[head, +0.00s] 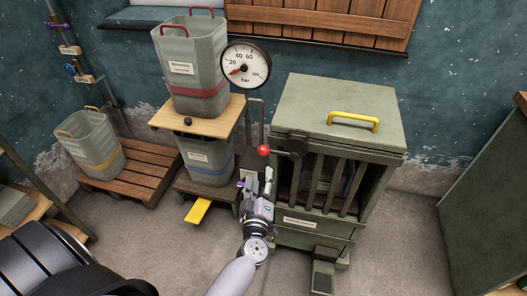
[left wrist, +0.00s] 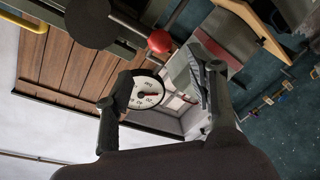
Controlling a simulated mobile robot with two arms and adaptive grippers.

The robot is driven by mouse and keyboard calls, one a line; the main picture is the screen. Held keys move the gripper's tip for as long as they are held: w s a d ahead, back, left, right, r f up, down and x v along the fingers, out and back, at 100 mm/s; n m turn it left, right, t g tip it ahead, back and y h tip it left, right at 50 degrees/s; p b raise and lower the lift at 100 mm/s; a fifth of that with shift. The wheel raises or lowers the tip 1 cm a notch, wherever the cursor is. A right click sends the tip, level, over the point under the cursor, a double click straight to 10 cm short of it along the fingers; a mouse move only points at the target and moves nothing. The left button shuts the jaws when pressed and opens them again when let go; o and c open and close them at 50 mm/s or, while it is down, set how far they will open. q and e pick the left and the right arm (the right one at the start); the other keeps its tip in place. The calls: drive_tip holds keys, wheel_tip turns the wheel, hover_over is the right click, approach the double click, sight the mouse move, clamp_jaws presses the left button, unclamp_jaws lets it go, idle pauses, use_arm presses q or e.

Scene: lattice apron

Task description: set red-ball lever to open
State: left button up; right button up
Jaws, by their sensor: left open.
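The red-ball lever (head: 263,151) sticks out to the left from a dark round hub (head: 298,146) on the front of the green-grey slatted cabinet (head: 295,228). Its red ball is at the free end, roughly level with the hub. In the left wrist view the ball (left wrist: 159,41) shows above the finger gap, with the rod running to a dark disc (left wrist: 90,22). My left gripper (head: 257,180) is open and empty, pointing up, a little below the ball and apart from it. Its fingers (left wrist: 160,92) frame the wrist view. My right gripper is in neither view.
A pressure gauge (head: 245,64) hangs on the wall. Left of the cabinet, a grey bin (head: 190,70) stands on a wooden board (head: 205,115) above another bin (head: 208,165). A yellow pedal (head: 198,210) juts out below. The floor at right (head: 400,240) is clear.

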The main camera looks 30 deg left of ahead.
sight(263, 155)
use_arm(q)
drive_tip(key=b+x, duration=0.2)
drive_tip(key=x, duration=0.9)
drive_tip(key=shift+w+f+b, duration=0.1)
drive_tip(key=shift+w+b, duration=0.2)
drive_tip(key=shift+b, duration=0.05)
drive_tip(key=shift+w+a, duration=0.2)
drive_tip(key=shift+w, duration=0.2)
drive_tip(key=shift+c, duration=0.5)
clamp_jaws()
